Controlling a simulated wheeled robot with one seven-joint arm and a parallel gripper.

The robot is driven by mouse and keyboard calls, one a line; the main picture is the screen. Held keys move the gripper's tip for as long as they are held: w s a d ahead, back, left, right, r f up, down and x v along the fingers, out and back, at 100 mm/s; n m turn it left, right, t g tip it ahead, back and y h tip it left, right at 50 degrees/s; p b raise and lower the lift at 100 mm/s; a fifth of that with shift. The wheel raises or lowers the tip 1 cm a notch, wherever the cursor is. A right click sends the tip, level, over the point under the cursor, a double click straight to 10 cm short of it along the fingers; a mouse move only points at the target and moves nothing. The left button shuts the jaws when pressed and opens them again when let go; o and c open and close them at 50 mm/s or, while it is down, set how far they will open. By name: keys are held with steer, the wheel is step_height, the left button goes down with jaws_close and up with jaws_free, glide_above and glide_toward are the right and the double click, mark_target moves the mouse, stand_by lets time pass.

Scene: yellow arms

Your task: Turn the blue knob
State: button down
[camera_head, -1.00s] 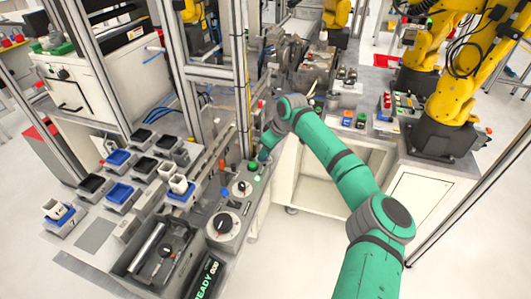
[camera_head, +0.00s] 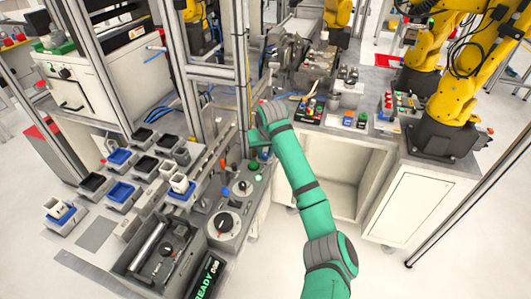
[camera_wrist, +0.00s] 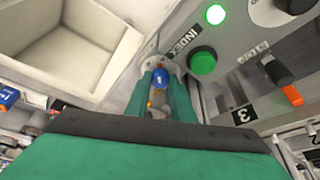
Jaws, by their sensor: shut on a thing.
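The blue knob (camera_wrist: 160,77) shows near the middle of the wrist view, at the edge of the grey control panel (camera_wrist: 235,75), below the INDEX label. My gripper (camera_wrist: 161,70) has its two green fingers on either side of the knob and is shut on it. The fingers cover part of the knob, so its angle is hard to tell. In the head view my gripper (camera_head: 262,150) is at the far end of the panel, and my wrist mostly hides it and the knob.
Beside the knob are a green button (camera_wrist: 203,60), a lit green lamp (camera_wrist: 215,14) and a black selector with an orange lever (camera_wrist: 291,95). A large dial (camera_head: 224,224) sits nearer on the panel. An open white cabinet (camera_head: 340,175) stands right of my arm.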

steer(key=shift+a+m+h, duration=0.1)
steer(key=shift+m+h, duration=0.4)
steer(key=shift+m, duration=0.6)
steer(key=shift+r, duration=0.1)
steer(key=c, duration=1.8)
jaws_free()
steer(key=v, duration=1)
steer(key=shift+s+r, duration=0.2)
steer(key=shift+r, duration=0.1)
